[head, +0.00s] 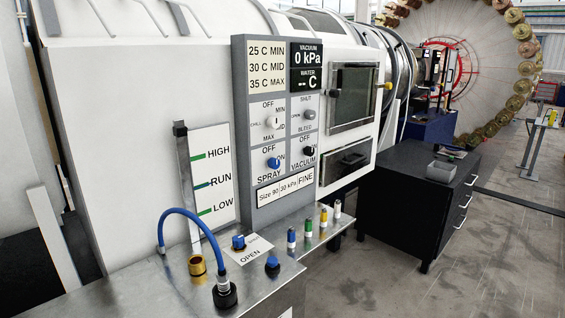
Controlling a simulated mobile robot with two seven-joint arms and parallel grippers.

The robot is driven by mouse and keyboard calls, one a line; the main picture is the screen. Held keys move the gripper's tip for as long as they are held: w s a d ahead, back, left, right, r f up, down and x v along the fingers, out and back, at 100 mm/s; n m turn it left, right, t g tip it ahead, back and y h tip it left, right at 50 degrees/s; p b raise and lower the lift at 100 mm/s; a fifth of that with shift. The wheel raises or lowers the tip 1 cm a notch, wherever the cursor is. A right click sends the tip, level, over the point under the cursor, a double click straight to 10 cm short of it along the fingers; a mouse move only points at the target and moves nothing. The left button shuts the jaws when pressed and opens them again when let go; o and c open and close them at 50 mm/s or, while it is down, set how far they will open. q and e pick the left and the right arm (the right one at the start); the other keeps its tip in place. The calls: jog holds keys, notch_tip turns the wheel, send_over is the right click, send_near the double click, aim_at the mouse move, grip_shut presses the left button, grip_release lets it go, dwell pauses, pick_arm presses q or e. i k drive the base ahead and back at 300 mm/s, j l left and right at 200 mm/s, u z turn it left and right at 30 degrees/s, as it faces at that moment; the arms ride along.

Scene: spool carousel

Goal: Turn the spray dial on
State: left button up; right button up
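The spray dial is a blue knob (273,163) on the grey control panel (241,130), low in its left column. "OFF" is printed above it, "ON" to its right and "SPRAY" below. A light mark shows on the knob, but it is too small to tell clearly which way it points. Neither of my grippers is in view, and nothing touches the dial.
A black vacuum dial (309,151) sits close right of the spray dial, with a white dial (272,121) above. Below, a metal shelf (250,285) holds a blue hose (188,213), a brass fitting (197,265) and several coloured bottles. A dark cabinet (400,200) stands right.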

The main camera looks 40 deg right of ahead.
aim_at(274, 164)
jog(key=i+l, duration=0.1)
jog(key=l, duration=0.5)
jog(key=i+l+u, duration=0.1)
jog(key=l, duration=0.5)
jog(key=i+l, duration=0.1)
jog(key=l, duration=0.55)
